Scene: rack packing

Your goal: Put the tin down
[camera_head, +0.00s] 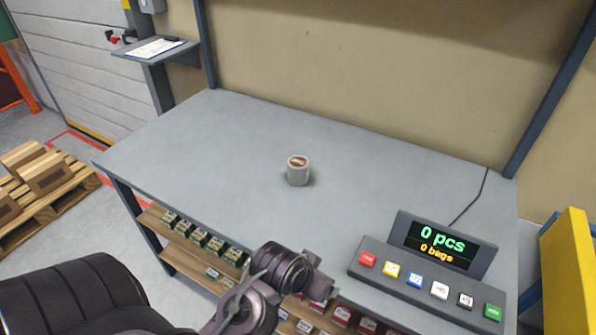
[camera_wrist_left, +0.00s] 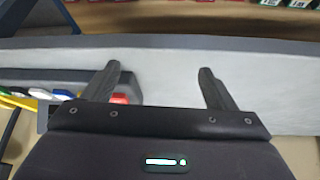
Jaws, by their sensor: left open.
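A small pale, round cup-like container (camera_head: 298,172) with a brown top stands upright on the grey table (camera_head: 220,150) in the head view. It is the only loose item on the tabletop; I cannot tell whether it is the tin. My left arm comes in low at the front edge of the table, and its fingers cannot be made out in the head view. In the left wrist view my left gripper (camera_wrist_left: 157,86) is open, with its two dark fingers apart and nothing between them. No tin shows near it. My right gripper is in neither view.
A button console (camera_head: 430,280) with a display reading 0 pcs, 0 bags stands at the table's front right. A shelf (camera_head: 185,262) with several small boxes is below the table. A yellow panel (camera_head: 568,270) is at the right. The tabletop around the container is clear.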

